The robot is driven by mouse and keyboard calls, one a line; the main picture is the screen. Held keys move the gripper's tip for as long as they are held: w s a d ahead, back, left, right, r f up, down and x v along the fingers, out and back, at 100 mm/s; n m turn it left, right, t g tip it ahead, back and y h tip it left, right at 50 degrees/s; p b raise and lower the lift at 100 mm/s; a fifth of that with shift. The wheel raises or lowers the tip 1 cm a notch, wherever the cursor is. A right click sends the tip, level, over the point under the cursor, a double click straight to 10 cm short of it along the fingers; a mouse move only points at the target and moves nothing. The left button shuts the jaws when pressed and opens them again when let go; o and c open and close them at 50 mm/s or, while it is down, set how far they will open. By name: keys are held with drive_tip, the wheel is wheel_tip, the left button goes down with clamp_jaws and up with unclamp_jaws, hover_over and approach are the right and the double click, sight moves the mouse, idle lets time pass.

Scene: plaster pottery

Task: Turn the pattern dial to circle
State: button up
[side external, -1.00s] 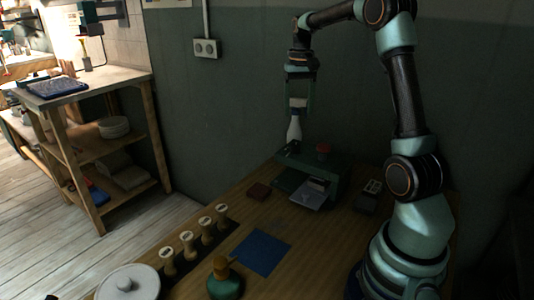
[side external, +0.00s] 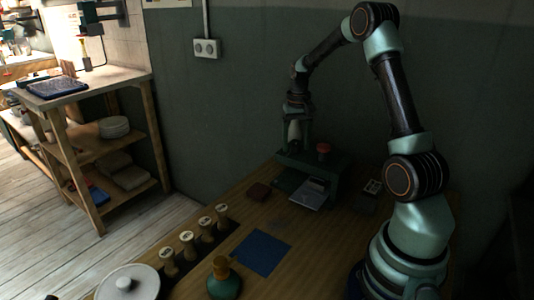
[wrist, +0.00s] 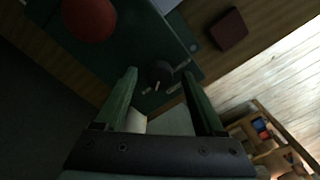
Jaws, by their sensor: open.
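The pattern dial (wrist: 160,74) is a small black round knob with a pale pointer mark, on the green machine (side external: 325,178). In the wrist view its pointer is toward the bottom of the picture. Small pale labels stand around it, too small to read. My gripper (wrist: 160,74) is open, with one green finger on each side of the dial in this view. I cannot tell whether the fingertips touch it. In the side view my gripper (side external: 295,145) is low over the machine's left end, and the dial is hidden there.
A red button (side external: 323,148) is on the machine top, close to my gripper in the wrist view (wrist: 90,17). A pale object (side external: 294,131) shows between the fingers. A brown block (side external: 258,191), blue mat (side external: 261,253) and several wooden-handled stamps (side external: 188,239) are on the table.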

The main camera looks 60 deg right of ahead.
clamp_jaws()
drive_tip(key=shift+n, duration=0.3)
drive_tip(key=n, duration=1.1)
drive_tip(key=shift+r+n, duration=0.1)
drive_tip(key=shift+n, duration=0.3)
drive_tip(key=n, duration=1.1)
drive_tip(key=shift+n, duration=0.3)
